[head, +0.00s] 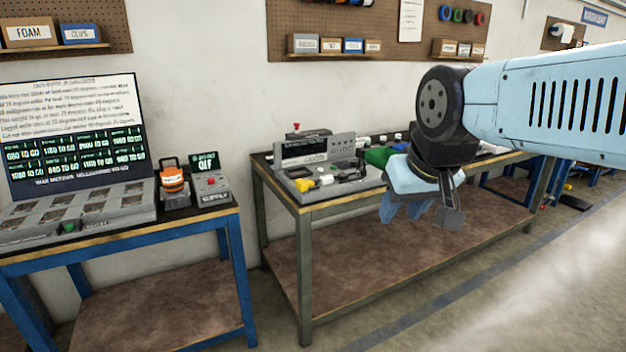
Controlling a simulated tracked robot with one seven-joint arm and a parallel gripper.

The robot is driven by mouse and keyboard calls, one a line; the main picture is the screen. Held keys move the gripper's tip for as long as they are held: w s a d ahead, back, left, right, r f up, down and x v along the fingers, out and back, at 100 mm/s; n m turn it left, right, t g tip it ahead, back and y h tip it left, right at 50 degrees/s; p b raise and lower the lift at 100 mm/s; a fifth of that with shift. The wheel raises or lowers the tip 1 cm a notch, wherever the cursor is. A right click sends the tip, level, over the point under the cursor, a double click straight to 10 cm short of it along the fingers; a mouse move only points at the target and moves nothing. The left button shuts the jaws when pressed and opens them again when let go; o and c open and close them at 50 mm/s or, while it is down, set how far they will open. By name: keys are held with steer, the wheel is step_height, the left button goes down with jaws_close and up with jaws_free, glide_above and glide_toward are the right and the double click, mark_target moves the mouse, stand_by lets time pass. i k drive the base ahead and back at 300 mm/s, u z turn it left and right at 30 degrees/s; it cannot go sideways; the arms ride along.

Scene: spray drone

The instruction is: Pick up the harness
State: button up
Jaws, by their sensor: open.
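I cannot make out a harness for certain. On the middle bench (300,212), a grey test fixture (330,186) has a yellow connector-like piece (326,180) and small white and dark parts on its top; these are too small to tell if they belong to a harness.
A left bench (215,215) carries a large screen (75,130), a grey tray unit (75,215), an orange-topped device (173,180) and a small supply box (208,184). A green item (378,157) lies behind my gripper. Floor at the lower right is clear.

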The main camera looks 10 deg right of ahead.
mark_target(327, 179)
steer(key=u, duration=0.05)
steer(key=i, duration=0.85)
steer(key=z, duration=0.1)
